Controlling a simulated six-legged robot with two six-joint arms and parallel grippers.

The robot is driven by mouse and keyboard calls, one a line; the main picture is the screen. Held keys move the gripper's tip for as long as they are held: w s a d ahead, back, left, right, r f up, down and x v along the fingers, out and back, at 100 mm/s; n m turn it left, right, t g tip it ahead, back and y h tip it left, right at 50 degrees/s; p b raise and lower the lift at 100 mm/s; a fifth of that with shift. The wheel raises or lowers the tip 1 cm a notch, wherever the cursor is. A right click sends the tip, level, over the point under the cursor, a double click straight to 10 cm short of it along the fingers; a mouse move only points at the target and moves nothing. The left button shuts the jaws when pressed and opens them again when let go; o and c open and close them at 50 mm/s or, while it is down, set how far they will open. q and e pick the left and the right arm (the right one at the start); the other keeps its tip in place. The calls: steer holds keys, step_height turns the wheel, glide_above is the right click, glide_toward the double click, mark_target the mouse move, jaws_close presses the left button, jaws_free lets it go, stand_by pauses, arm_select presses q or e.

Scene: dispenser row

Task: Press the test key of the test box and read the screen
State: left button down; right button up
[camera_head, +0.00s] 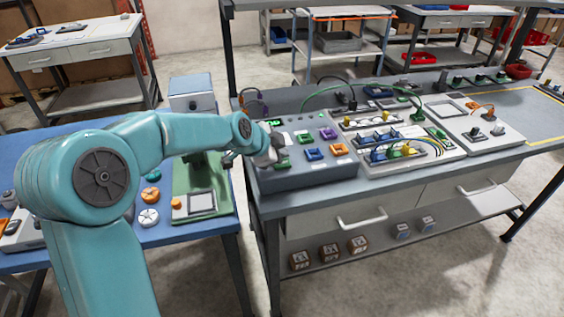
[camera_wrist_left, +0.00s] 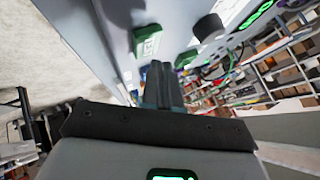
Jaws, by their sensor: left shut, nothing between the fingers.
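The test box (camera_head: 305,178) is a grey sloped box at the left end of the long bench. Its top carries green, blue, orange and purple keys. A green key (camera_head: 283,165) sits near its left front; a green key with pale lettering (camera_wrist_left: 147,41) shows in the wrist view. The screen (camera_head: 271,122) glows green at the back left, partly behind my arm; a lit green display (camera_wrist_left: 257,15) shows in the wrist view. My left gripper (camera_head: 277,150) is shut and empty over the box's left part. Its fingertips (camera_wrist_left: 160,68) are close to the green key; contact cannot be told.
A black knob (camera_wrist_left: 207,27) stands beside the key in the wrist view. Right of the box is a panel with cables and coloured plugs (camera_head: 400,150). A blue-topped table (camera_head: 150,228) with a green device (camera_head: 217,180) stands left, across a gap.

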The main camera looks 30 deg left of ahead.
arm_select(q)
steer(key=shift+r+p, duration=1.55)
steer(key=shift+r, duration=1)
steer(key=shift+f, duration=0.1)
